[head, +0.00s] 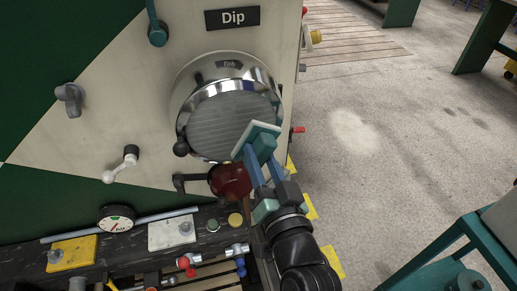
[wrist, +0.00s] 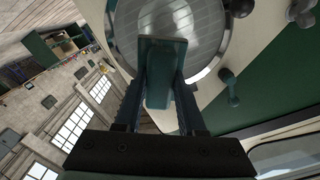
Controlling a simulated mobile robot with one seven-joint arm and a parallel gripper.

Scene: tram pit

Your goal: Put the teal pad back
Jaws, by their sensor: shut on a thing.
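The teal pad (head: 268,146) is a teal block with a flat pale-edged plate. My gripper (head: 260,158) is shut on its block, one blue finger on each side. The plate faces the ribbed glass of a round chrome lamp (head: 228,125), at its lower right. I cannot tell whether the plate touches the glass. In the wrist view the pad (wrist: 161,75) sits between my fingers (wrist: 161,92), with the lamp glass (wrist: 190,18) behind it. The pad and gripper hide part of the lamp's lower right rim.
A black "Dip" sign (head: 232,18) is above the lamp. A dark red round part (head: 230,181) is just below it. Knobs and handles stick out of the green and cream panel. A ledge below carries a gauge (head: 117,218) and plates. A teal stand (head: 450,235) is at right; floor between is clear.

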